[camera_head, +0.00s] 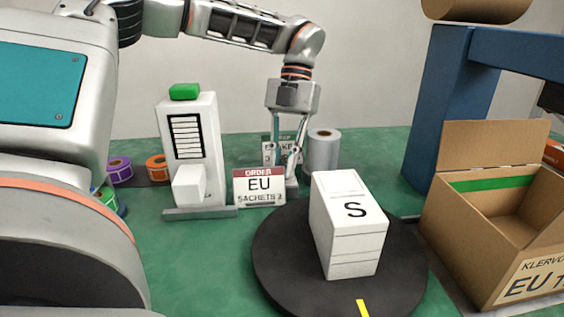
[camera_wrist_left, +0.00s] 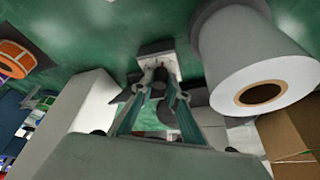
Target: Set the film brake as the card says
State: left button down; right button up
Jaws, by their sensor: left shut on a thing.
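My left gripper (camera_head: 287,158) reaches down between the plate and the roll. In the left wrist view its fingers (camera_wrist_left: 158,88) are closed on a small dark part, seemingly the brake's lever, by a pale plate (camera_wrist_left: 160,66). The lever's setting cannot be read.
A white box marked S (camera_head: 350,225) stands on a black turntable (camera_head: 283,270) in front. A white dispenser with a green top (camera_head: 188,140) is left of the card. Label rolls (camera_head: 119,169) lie farther left. An open carton (camera_head: 470,245) stands right, beside a blue frame (camera_head: 445,110).

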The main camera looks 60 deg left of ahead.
pick_arm(q)
jog(key=shift+d+f+m+g+y, duration=0.1)
jog(key=shift+m+g+y, duration=0.2)
jog(key=shift+m, duration=0.8)
jog(key=c, duration=2)
grip_release()
jog(key=shift+o, duration=0.2)
jog(key=v, duration=1.2)
